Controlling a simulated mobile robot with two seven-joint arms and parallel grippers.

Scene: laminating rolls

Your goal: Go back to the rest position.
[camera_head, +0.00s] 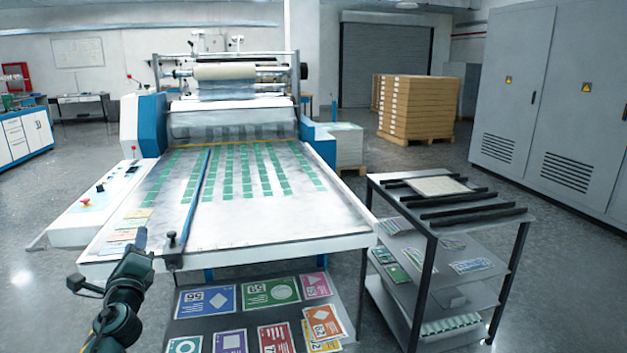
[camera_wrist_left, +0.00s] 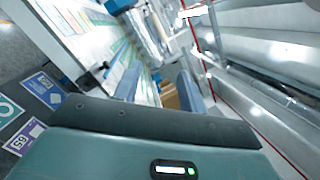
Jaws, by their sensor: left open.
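My left gripper (camera_head: 141,240) shows at the lower left of the head view, near the front left corner of the laminating machine's table (camera_head: 270,226). It is open, and I see nothing held in it. The left wrist view looks at a tilt across the machine, and a dark and teal part of my own arm fills its lower half. My right gripper is not in view.
Colourful cards (camera_head: 270,292) lie on a dark surface below the table's front edge. A grey shelf cart (camera_head: 455,215) with several cards stands to the right. Stacked boxes (camera_head: 418,108) and grey cabinets (camera_head: 545,100) are farther back. The floor (camera_head: 590,280) at the right is clear.

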